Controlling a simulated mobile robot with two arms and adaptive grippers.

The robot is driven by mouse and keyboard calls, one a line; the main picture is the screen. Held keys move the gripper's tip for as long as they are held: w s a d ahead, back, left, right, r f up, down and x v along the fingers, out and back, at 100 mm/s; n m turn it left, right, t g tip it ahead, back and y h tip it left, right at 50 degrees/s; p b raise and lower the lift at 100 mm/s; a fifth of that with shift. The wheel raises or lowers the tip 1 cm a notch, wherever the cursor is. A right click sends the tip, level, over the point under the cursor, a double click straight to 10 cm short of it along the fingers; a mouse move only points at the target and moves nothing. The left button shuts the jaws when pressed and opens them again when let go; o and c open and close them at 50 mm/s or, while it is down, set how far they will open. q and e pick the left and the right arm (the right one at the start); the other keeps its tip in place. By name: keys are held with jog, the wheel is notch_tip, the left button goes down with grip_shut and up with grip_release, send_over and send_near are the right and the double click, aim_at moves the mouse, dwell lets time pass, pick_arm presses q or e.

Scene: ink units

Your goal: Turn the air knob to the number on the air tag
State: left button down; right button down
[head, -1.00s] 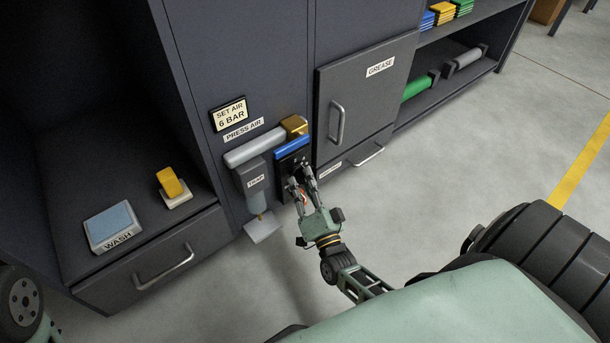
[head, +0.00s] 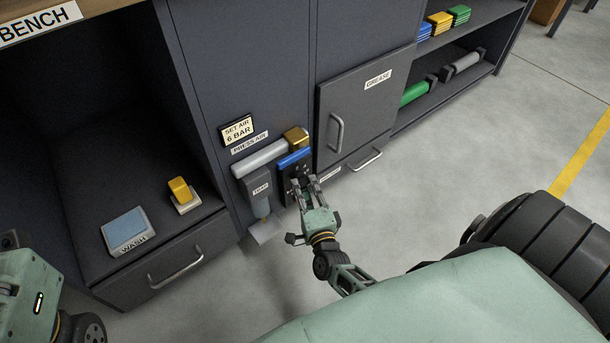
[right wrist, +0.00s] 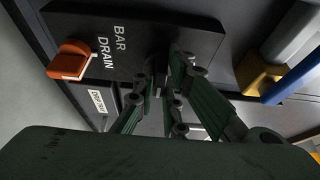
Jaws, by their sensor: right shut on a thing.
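The air tag (head: 239,130) reads "SET AIR 6 BAR" and is fixed to the dark cabinet front. Below and right of it is a small dark panel (head: 286,172), under a blue bar (head: 295,158). In the right wrist view this panel (right wrist: 95,38) carries the words "BAR" and "DRAIN" and an orange knob (right wrist: 70,60) at the left. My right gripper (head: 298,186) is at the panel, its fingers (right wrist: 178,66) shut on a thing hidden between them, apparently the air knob. The knob's setting cannot be read. My left gripper is out of view.
A trap unit (head: 260,190) hangs just left of the panel, below a grey cylinder with a brass end (head: 295,138). The grease door (head: 365,105) with its handle is to the right. A wash pad (head: 127,230) and yellow block (head: 180,190) lie left. Open floor is right.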

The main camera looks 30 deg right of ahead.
jog(key=shift+w+d+r, duration=0.2)
jog(key=shift+d+r, duration=0.05)
jog(key=shift+d, duration=0.1)
jog(key=c, duration=1.9)
grip_release()
jog(key=shift+o, duration=0.5)
jog(key=shift+f, duration=0.15)
jog(key=shift+s+a, duration=0.15)
jog(key=v, duration=0.7)
jog(key=shift+a, duration=0.1)
